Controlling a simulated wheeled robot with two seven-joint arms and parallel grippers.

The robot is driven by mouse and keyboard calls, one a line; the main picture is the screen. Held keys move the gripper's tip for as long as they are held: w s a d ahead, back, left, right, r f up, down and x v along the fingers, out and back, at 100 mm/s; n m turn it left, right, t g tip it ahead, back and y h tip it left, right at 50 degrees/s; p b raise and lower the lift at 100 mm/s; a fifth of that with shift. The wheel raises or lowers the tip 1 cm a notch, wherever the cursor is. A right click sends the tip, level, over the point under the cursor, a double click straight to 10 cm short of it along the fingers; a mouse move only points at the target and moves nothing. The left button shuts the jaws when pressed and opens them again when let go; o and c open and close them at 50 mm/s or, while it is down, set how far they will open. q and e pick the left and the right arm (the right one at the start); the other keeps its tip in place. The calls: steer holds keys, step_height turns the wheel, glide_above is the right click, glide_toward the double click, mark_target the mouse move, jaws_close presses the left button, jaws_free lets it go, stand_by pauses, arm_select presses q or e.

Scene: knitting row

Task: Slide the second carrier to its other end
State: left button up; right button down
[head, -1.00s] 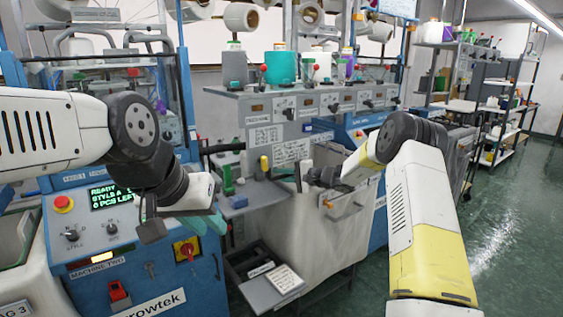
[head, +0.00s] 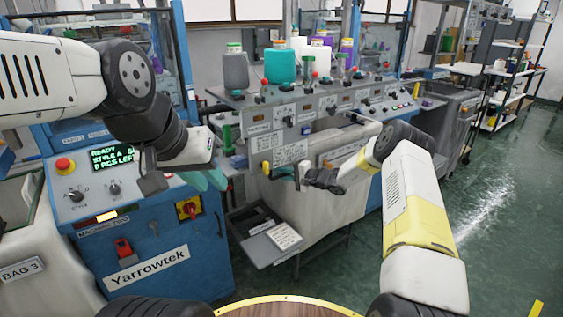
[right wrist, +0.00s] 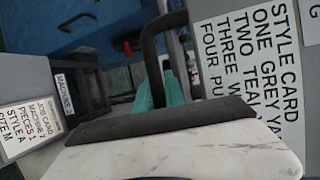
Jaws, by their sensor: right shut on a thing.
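A grey knitting panel (head: 345,105) carries a row of small levers and switches. I cannot tell for sure which part is the second carrier. My right gripper (head: 287,173) is at the panel's lower left, below the style card (head: 290,153). In the right wrist view its teal fingertips (right wrist: 174,88) are shut around a black bent bar (right wrist: 151,60), with the style card (right wrist: 257,75) close to the right. The grip point itself is partly hidden. My left gripper (head: 206,180) hangs in front of machine two, its teal fingertips apart and empty.
Machine two (head: 130,245) stands at the left with buttons and a display. Several coloured jars, one teal (head: 281,66), stand on the panel. A yellow handle (head: 265,168) is beside my right fingertips. A tray with a card (head: 285,237) is below. Green floor (head: 490,235) is clear at right.

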steer(key=shift+s+f, duration=0.15)
steer(key=shift+f, duration=0.7)
steer(key=shift+d+f, duration=0.1)
steer(key=shift+f, duration=0.05)
steer(key=c, duration=1.4)
jaws_free()
steer(key=shift+r, duration=0.2)
steer(key=v, duration=0.7)
steer(key=shift+d, duration=0.25)
steer(key=shift+s+d+r, duration=0.1)
steer(key=shift+s+d, duration=0.05)
